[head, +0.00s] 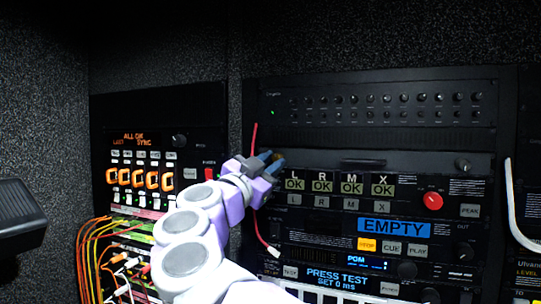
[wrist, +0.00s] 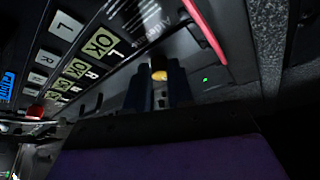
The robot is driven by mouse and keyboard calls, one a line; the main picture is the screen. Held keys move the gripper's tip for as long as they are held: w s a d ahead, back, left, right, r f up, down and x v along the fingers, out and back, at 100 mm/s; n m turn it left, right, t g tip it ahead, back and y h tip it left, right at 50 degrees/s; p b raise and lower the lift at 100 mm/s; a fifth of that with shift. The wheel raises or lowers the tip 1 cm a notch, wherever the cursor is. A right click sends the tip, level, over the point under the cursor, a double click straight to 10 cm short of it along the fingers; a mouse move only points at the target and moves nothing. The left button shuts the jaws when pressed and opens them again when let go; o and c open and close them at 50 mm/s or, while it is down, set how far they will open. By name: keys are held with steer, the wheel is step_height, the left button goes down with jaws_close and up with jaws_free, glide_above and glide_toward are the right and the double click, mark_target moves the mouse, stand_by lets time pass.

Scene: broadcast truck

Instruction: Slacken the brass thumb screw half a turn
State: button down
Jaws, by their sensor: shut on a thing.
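My gripper (head: 268,161) is raised to the left edge of the right-hand rack. Its blue-grey fingers point at the panel just above and left of the L "OK" tile. In the wrist view, my gripper (wrist: 160,76) is shut on the brass thumb screw (wrist: 159,75), whose round gold head shows between the two dark fingertips. In the head view, only a small brownish bit of the brass thumb screw (head: 279,160) shows at the fingertips. The fingers hide the sides of the screw, so its turn angle cannot be told.
A red cable (head: 254,138) with a white-tipped lower end (head: 273,251) hangs close beside my gripper; it also crosses the wrist view (wrist: 205,32). A red knob (head: 432,201) and lit displays (head: 394,229) lie to the right. Coloured cables (head: 95,245) bunch at lower left.

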stand_by(0.3)
steer(key=c, duration=1)
jaws_free()
steer(key=shift+a, duration=0.2)
steer(key=shift+s, duration=0.1)
steer(key=b+v, duration=0.3)
steer(key=v, duration=1.4)
steer(key=shift+a+f, duration=0.15)
steer(key=shift+a, duration=0.05)
steer(key=shift+d, duration=0.1)
